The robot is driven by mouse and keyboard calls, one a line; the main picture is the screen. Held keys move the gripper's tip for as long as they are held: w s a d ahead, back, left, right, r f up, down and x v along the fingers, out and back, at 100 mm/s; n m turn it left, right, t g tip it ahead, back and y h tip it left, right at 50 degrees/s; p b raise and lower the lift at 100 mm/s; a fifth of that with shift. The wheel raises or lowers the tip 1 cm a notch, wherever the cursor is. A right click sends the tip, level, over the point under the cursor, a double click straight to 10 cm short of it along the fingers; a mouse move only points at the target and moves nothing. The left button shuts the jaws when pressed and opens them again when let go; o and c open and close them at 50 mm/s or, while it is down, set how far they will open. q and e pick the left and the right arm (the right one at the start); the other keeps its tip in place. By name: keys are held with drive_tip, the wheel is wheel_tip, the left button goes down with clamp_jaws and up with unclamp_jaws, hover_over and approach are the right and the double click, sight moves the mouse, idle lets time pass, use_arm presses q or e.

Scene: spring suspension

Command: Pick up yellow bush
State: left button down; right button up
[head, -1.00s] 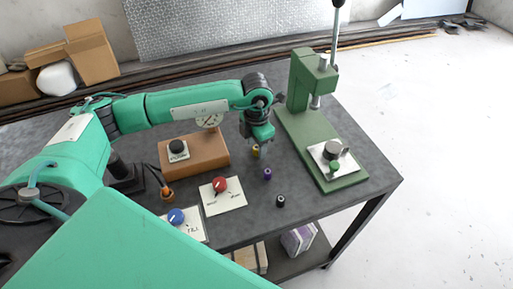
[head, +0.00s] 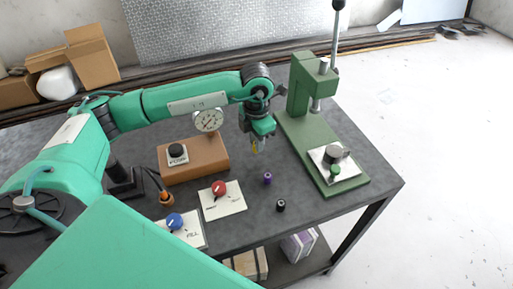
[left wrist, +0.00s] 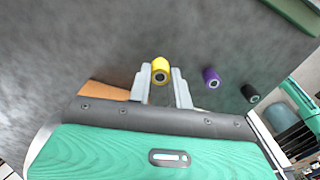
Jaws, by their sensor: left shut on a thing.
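The yellow bush (left wrist: 160,70) is a small cylinder with a dark hole in its end. In the left wrist view it sits at the tips of my left gripper (left wrist: 165,86), which is shut on it. In the head view the yellow bush (head: 254,149) is mostly hidden between the fingers of my left gripper (head: 258,145), and it appears to be above the table. My right gripper is not seen in either view.
A purple bush (head: 267,179) and a black bush (head: 281,205) stand on the dark table (head: 310,205). The green press (head: 318,150) is to the right. An orange-brown block with a gauge (head: 208,121) and control plates with a red knob (head: 219,188) and blue knob (head: 174,221) are to the left.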

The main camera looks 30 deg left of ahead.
use_arm(q)
wheel_tip(320, 180, up, 17)
drive_tip(key=b, duration=0.3)
drive_tip(key=shift+f, duration=0.2)
